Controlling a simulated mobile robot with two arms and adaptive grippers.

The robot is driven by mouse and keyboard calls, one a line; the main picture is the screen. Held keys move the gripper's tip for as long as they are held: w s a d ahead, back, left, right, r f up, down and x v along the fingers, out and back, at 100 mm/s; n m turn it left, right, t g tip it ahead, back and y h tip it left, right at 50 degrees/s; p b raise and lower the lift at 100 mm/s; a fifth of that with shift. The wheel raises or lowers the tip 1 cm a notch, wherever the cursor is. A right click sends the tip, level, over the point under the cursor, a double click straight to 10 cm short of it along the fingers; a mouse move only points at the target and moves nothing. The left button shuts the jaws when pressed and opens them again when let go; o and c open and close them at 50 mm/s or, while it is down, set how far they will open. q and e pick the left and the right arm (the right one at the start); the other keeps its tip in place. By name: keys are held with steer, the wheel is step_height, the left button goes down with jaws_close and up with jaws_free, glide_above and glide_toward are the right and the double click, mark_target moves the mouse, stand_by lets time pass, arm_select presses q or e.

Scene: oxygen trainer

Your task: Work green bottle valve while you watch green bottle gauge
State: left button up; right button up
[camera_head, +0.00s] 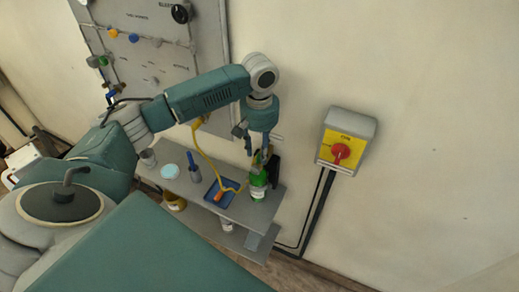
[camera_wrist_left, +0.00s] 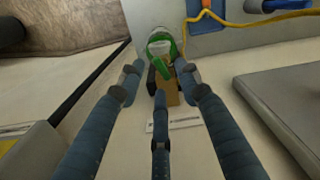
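The green bottle (camera_head: 258,188) stands upright at the right end of the grey shelf. Its top carries brass-coloured valve parts (camera_head: 257,160), with a dark part (camera_head: 273,169) beside them that may be the gauge; its face is not readable. My left gripper (camera_head: 254,147) points down just above the bottle top. In the left wrist view the green bottle (camera_wrist_left: 158,42) is beyond the fingertips. The left gripper's fingers (camera_wrist_left: 159,80) are spread, with the brass part (camera_wrist_left: 168,92) between them. Whether any finger touches it I cannot tell. My right gripper is not in view.
The shelf (camera_head: 237,208) also holds a blue tray (camera_head: 213,197) with a yellow hose (camera_head: 208,158), a blue-topped holder (camera_head: 194,172) and a light-blue round dish (camera_head: 170,171). A yellow box with a red knob (camera_head: 341,151) is on the wall at right. A panel (camera_head: 150,50) hangs behind my arm.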

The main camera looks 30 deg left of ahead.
mark_target(259, 157)
arm_select(q)
steer(key=shift+f, duration=0.8)
jaws_close()
steer(key=shift+m, duration=2.2)
jaws_free()
steer(key=shift+s, duration=0.1)
step_height(259, 157, up, 12)
